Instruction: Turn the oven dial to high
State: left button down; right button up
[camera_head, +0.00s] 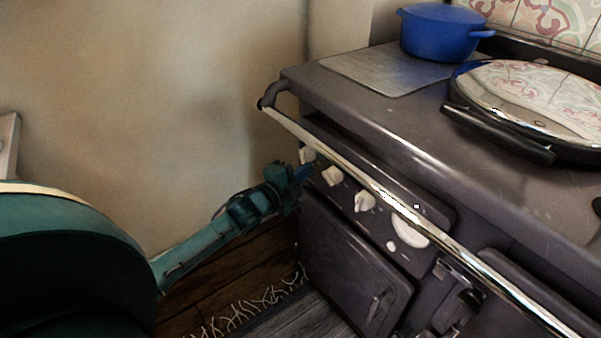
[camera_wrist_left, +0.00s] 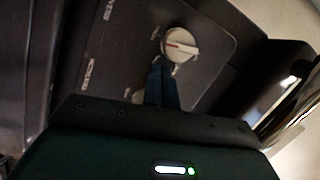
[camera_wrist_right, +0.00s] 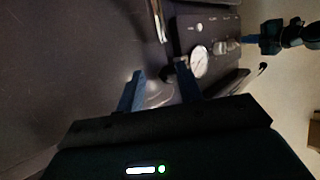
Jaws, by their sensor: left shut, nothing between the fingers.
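Several white dials sit on the dark front panel of the range. In the head view they are the leftmost dial (camera_head: 307,154), a second dial (camera_head: 332,175) and a third dial (camera_head: 364,201). I cannot tell which is the oven dial. My left gripper (camera_head: 300,172) is shut and empty, close to the leftmost dials. My right gripper (camera_wrist_right: 160,84) is open near the range, outside the head view.
A chrome rail (camera_head: 340,160) runs along the range's front, above the dials. A white round gauge (camera_head: 409,232) is right of them. A blue pot (camera_head: 440,33) and a closed lid (camera_head: 540,100) are on top. An oven door (camera_head: 350,265) is below; a fringed rug (camera_head: 250,312) is on the floor.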

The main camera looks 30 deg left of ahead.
aim_at(302, 164)
pick_arm(q)
jog(key=shift+w+a+f, duration=0.15)
jog(key=shift+w+a, duration=0.15)
jog(key=shift+a, duration=0.35)
pick_arm(e)
jog(key=shift+f, duration=0.2)
pick_arm(q)
jog(key=shift+w+a+f+m+b, duration=0.15)
jog(key=shift+a+f+m+b, duration=0.15)
jog(key=shift+b, duration=0.1)
jog(key=m, duration=0.1)
jog(key=m+b, duration=0.1)
jog(key=shift+w+a+m+t, duration=0.1)
jog(key=shift+a+m+t, duration=0.2)
jog(key=shift+a+t, duration=0.1)
pick_arm(e)
jog(key=shift+w+a+f+n+g, duration=0.15)
jog(key=shift+a+f+n, duration=0.1)
jog(key=shift+f, duration=0.2)
jog(key=shift+a+f+n+g, duration=0.15)
jog(key=shift+a+f, duration=0.05)
jog(key=shift+f, duration=0.25)
jog(key=shift+d, duration=0.2)
